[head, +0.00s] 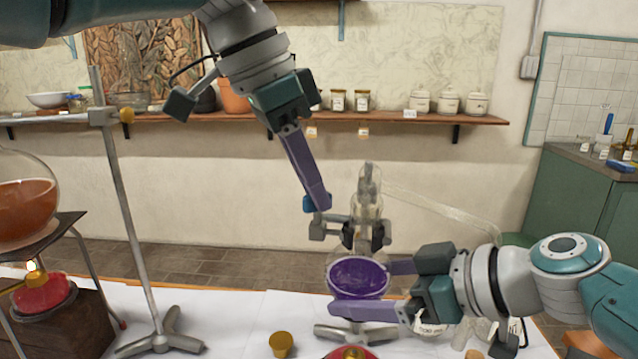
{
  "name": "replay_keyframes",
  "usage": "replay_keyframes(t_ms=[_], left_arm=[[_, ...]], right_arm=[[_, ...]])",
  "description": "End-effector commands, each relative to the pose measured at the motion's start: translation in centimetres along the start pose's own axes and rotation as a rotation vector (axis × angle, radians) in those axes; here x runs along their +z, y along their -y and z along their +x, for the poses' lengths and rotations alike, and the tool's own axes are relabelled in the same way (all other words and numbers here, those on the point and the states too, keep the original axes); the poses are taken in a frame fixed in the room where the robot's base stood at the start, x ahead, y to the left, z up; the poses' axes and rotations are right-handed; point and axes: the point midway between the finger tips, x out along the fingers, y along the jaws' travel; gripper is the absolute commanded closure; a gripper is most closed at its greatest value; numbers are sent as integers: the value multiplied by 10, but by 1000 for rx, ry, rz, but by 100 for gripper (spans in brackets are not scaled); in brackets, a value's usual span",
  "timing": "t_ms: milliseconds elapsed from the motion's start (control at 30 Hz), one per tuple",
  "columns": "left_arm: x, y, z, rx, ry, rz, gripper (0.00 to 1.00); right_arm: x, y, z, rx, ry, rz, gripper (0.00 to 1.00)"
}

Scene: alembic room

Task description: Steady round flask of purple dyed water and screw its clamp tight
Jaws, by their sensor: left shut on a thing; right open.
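The round flask of purple dyed water (358,277) stands low in the centre of the head view, with a clear glass column (368,195) rising above it. The grey and dark clamp (325,229) is at the flask's neck. My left gripper (318,204) comes down from above and is shut at the clamp's left end, on what seems to be the clamp screw; the fingers hide most of it. My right gripper (362,290) is open, with its fingers on either side of the flask's bulb. I cannot tell whether they touch the glass.
A round flask of orange liquid (26,208) stands on a tripod over a burner at left. A metal stand (130,200) is near it. A yellow cup (281,344) and a red-based item (352,353) are at the front. White paper between the stand and flask is mostly clear.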

Motion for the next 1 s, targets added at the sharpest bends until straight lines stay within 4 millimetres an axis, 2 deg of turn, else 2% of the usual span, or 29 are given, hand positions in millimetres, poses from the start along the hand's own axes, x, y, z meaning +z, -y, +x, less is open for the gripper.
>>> replay_keyframes(t_ms=[700,733,933,1000], left_arm=[[-3,-4,2,28,-7,64,100],[-3,-4,2,28,-7,64,82],[-2,-4,2,26,-5,62,59],[-2,-3,1,25,-4,62,55]], right_arm=[[-7,4,2,-10,-14,-4,0],[-7,4,2,-10,-14,-4,0],[-8,3,2,-10,-15,-5,0],[-8,3,2,-9,-15,-5,0]])
